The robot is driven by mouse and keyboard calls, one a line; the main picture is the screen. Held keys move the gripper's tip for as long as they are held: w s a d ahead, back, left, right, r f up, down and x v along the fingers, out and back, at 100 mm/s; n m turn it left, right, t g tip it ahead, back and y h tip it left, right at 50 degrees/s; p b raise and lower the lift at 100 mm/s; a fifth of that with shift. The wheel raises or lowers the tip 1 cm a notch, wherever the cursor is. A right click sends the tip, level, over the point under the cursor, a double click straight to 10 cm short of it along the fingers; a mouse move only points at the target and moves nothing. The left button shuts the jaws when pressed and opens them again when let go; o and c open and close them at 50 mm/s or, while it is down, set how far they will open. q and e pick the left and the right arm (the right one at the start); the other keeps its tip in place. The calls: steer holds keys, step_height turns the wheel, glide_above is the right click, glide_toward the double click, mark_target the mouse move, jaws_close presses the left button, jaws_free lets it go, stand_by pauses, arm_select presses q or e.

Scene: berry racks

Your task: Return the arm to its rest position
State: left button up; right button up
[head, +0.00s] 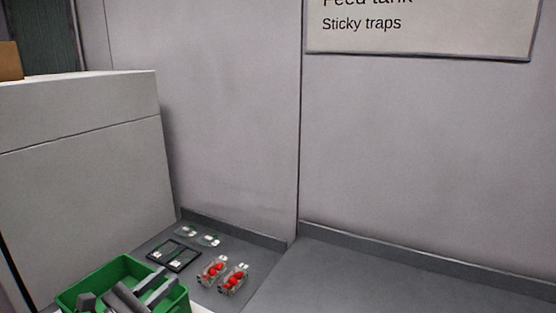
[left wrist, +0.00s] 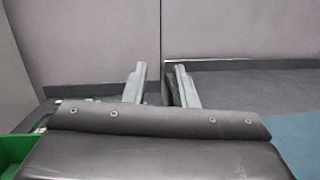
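My left gripper (head: 156,287) shows at the bottom left of the head view, in front of and above the green crate (head: 123,262). In the left wrist view its two fingers (left wrist: 161,80) stand apart with nothing between them, so it is open and empty. Behind the gap are the wall and the grey counter. My right gripper is in neither view.
Two clear punnets of red berries (head: 213,270) (head: 233,279) stand on the grey counter right of the crate. A black tray frame (head: 174,255) lies behind. A pale cabinet (head: 80,175) rises at left. The counter at right (head: 340,275) is clear.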

arm_select(q)
steer(key=s+a+n+t+y, duration=0.35)
steer(key=n+y, duration=0.25)
steer(key=n, duration=0.4)
steer(key=s+a+n+t+y, duration=0.2)
steer(key=a+n+y, duration=0.35)
steer(key=n, duration=0.45)
steer(key=s+a+f+n+g+y, duration=0.4)
steer(key=s+f+n+g+y, duration=0.35)
steer(key=n, duration=0.55)
steer(key=s+d+f+n+g+h, duration=0.3)
steer(key=s+f+n+g, duration=0.3)
steer(key=s, duration=0.4)
steer(key=s+d+f+n+g+h, duration=0.3)
steer(key=s+d+f+n+g, duration=0.15)
steer(key=s+f, duration=0.4)
step_height(320, 180, down, 25)
steer(key=s+a+n+g, duration=0.1)
steer(key=s+a+g, duration=0.1)
steer(key=s+d+f, duration=0.1)
steer(key=s+f, duration=1.3)
steer(key=f, duration=0.1)
steer(key=shift+s+d+g+h, duration=0.35)
steer(key=shift+s+g+h, duration=0.05)
steer(key=shift+g, duration=0.05)
